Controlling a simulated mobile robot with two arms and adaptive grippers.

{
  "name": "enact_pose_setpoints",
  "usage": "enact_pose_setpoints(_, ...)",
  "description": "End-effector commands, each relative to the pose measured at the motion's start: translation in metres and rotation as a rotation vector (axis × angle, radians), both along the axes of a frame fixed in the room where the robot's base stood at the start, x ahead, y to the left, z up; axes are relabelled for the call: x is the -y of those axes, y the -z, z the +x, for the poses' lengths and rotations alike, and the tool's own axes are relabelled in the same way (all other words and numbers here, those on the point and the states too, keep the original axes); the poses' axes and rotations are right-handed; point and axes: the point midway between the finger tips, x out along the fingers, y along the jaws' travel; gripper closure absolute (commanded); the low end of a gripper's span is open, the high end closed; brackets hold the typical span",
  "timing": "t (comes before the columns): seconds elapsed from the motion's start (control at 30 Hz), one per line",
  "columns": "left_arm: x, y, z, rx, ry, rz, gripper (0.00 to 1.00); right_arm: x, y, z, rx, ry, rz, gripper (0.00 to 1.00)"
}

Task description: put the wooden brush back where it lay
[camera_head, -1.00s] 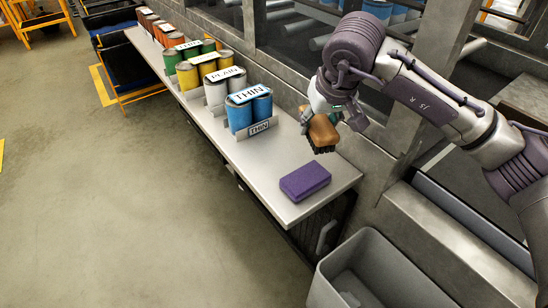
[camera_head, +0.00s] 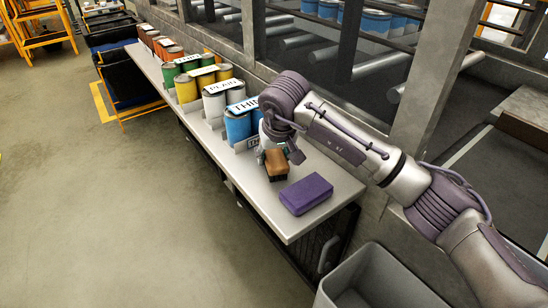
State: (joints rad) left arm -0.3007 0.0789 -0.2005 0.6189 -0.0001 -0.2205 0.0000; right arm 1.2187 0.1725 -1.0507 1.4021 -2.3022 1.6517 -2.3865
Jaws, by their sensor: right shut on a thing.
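The wooden brush (camera_head: 277,163) has a brown wooden body and dark bristles facing down. It is in my right gripper (camera_head: 279,153), which is shut on it, low over the metal bench (camera_head: 331,199) near its front end. I cannot tell whether the bristles touch the bench top. My left gripper is not in view.
Blue cans (camera_head: 237,128), grey cans (camera_head: 214,104) and yellow, green and orange cans stand in a row along the bench behind the brush. A grey bin (camera_head: 385,262) stands on the floor by the bench's near end. A metal post (camera_head: 414,110) rises behind my arm.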

Motion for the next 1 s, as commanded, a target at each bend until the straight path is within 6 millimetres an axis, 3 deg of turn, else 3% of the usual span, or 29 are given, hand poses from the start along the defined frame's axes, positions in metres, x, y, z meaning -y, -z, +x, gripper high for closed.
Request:
enact_pose_setpoints(0.3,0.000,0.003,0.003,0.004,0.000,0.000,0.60,0.001,0.002,0.000,0.002,0.001,-0.001,0.81)
enact_pose_setpoints(0.33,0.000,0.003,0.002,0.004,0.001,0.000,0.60,0.001,0.002,0.000,0.001,0.001,-0.002,0.47)
enact_pose_setpoints(0.47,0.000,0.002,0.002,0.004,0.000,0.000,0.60,0.001,0.002,0.000,0.001,0.000,-0.001,0.25)
enact_pose_setpoints(0.8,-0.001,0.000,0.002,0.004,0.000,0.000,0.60,0.000,0.000,0.000,0.000,0.000,0.000,0.24)
enact_pose_setpoints(1.0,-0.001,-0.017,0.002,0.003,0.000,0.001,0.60,0.003,-0.027,-0.007,0.004,-0.002,0.000,0.24)
